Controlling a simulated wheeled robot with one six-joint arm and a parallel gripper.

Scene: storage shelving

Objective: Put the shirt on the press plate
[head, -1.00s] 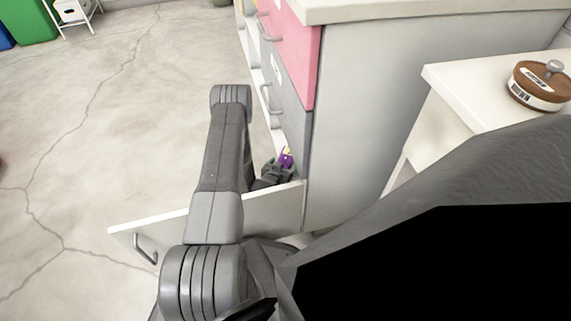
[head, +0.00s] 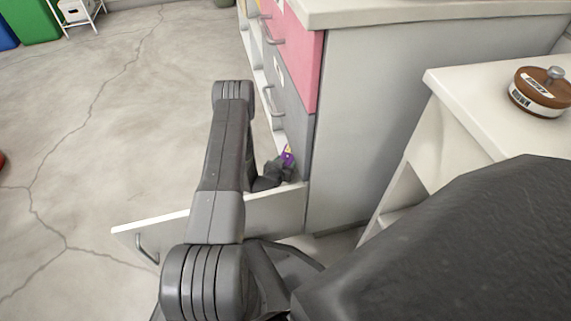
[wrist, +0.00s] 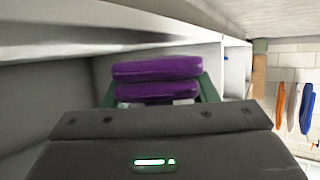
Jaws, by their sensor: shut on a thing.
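The shirt looks like a folded purple bundle (wrist: 157,69) between the green-grey fingers of my gripper (wrist: 157,88) in the wrist view. My gripper is shut on it. My arm hides part of that area. I cannot make out a press plate in either view.
A white side table (head: 455,95) at right holds a round brown lidded container (head: 541,92). Bare concrete floor lies at left. Close shelf walls (wrist: 50,105) surround the gripper.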

